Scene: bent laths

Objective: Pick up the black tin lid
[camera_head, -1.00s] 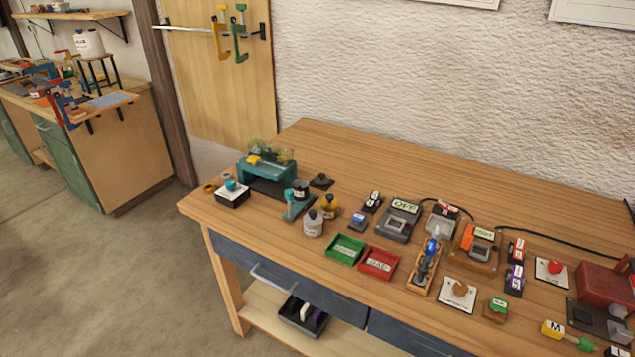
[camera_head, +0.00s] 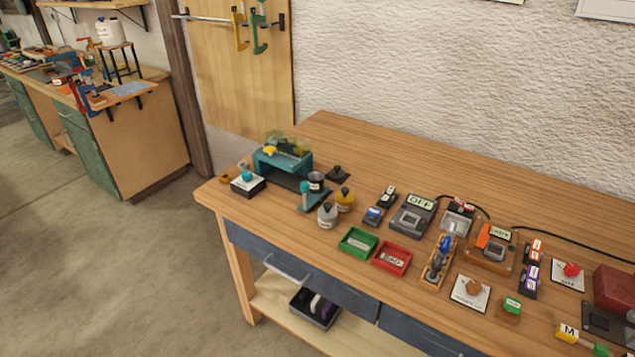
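A small black piece with a raised knob (camera_head: 338,173) lies on the workbench, just right of the teal machine; it looks like the black tin lid, but it is too small to be sure. A dark open-topped tin (camera_head: 316,182) stands just left of it and in front of the machine. My gripper is not in view.
The wooden workbench (camera_head: 400,160) is clear along its back. A teal machine (camera_head: 283,162), a grey bottle (camera_head: 327,215) and a yellow bottle (camera_head: 344,199) crowd its left end. Green (camera_head: 358,242) and red (camera_head: 392,258) trays lie near the front edge.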

